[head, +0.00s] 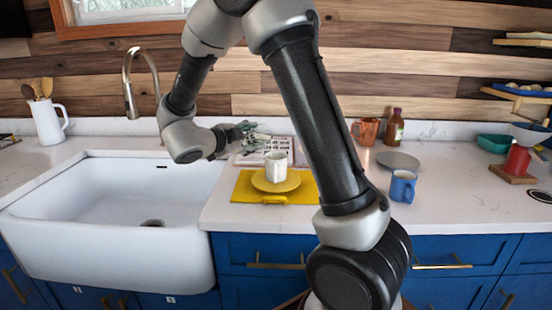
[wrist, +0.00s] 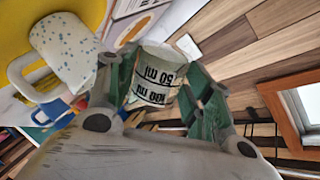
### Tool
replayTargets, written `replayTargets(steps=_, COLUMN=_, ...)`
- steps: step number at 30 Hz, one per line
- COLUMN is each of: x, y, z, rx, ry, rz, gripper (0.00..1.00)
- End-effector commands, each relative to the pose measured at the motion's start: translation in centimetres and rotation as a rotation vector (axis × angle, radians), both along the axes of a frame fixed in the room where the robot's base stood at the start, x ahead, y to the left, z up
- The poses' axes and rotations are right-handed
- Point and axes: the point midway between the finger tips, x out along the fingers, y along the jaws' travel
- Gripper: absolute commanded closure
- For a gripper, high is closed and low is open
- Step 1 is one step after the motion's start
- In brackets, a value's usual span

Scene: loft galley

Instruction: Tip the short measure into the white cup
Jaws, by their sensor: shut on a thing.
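The white cup (head: 276,165) stands upright on a yellow saucer (head: 262,184) right of the sink. In the wrist view the speckled white cup (wrist: 66,48) is at the upper left, with its handle toward the lower left. My gripper (head: 247,133) is up behind and left of the cup. In the wrist view my gripper (wrist: 160,82) is shut on the short measure (wrist: 155,78), a pale vessel with black 50 ml and 100 ml marks. The marks appear upside down there. The measure is apart from the cup. Its contents are hidden.
The saucer is on a yellow mat (head: 243,188). A blue mug (head: 403,187), grey plate (head: 398,160), copper mug (head: 367,131) and brown bottle (head: 394,127) stand to the right. The white sink (head: 100,200) and tap (head: 130,95) are left. Counter front-right is clear.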

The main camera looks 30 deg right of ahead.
Motion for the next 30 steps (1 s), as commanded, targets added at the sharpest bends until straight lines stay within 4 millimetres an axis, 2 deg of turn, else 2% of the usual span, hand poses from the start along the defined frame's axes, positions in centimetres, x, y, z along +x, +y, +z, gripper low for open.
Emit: replayTargets(steps=30, x=-0.09, y=-0.04, z=-0.47, rx=0.053, ry=-0.095, rz=0.0, gripper=0.76)
